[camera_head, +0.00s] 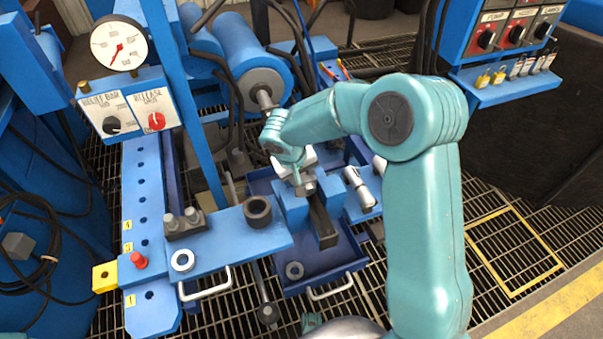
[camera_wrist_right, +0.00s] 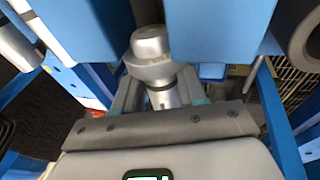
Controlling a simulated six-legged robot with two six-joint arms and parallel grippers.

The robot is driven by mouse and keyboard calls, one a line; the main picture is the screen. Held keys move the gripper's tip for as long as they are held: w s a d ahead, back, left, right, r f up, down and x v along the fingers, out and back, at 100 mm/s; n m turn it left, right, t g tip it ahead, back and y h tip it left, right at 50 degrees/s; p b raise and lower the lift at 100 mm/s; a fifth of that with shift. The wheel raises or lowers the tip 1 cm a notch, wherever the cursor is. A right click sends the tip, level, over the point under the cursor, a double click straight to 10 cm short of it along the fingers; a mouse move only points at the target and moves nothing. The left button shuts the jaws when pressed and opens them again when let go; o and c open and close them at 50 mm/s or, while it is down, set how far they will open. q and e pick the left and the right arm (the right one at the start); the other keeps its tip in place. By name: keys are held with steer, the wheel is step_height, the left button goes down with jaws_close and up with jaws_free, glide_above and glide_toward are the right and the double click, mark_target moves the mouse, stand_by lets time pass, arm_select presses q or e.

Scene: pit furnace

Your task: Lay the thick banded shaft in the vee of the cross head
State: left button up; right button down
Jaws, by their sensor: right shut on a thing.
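My right gripper (camera_head: 303,184) is above the middle of the blue cross head (camera_head: 285,198). In the right wrist view its fingers (camera_wrist_right: 158,95) are shut on a silver stepped shaft (camera_wrist_right: 151,55), which I take for the thick banded shaft. The shaft's rounded end points away from the palm, into the gap between two blue blocks (camera_wrist_right: 216,25). In the head view only a small grey part of it (camera_head: 308,184) shows under my wrist. I cannot tell whether it touches the vee. My left gripper is not in view.
A second silver banded cylinder (camera_head: 359,189) lies on the beam to the right. A dark collar (camera_head: 258,211) and a pale ring (camera_head: 183,261) sit on the left part. A blue tray (camera_head: 335,262) with handles is below. A blue ram (camera_head: 262,88) stands behind.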

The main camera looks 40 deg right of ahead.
steer(key=c, duration=0.5)
jaws_free()
steer(key=shift+s+d+f, duration=0.25)
steer(key=shift+s+f, duration=0.05)
steer(key=shift+f, duration=0.1)
steer(key=shift+c, duration=0.2)
steer(key=shift+w+d+f, duration=0.1)
steer(key=shift+w+f, duration=0.1)
steer(key=shift+s+a+r, duration=0.1)
steer(key=shift+a+r, duration=0.1)
steer(key=shift+r, duration=0.25)
steer(key=p+v, duration=0.3)
steer(key=v, duration=1.2)
steer(key=shift+r+p, duration=0.3)
steer(key=shift+r, duration=0.05)
steer(key=shift+a, duration=0.1)
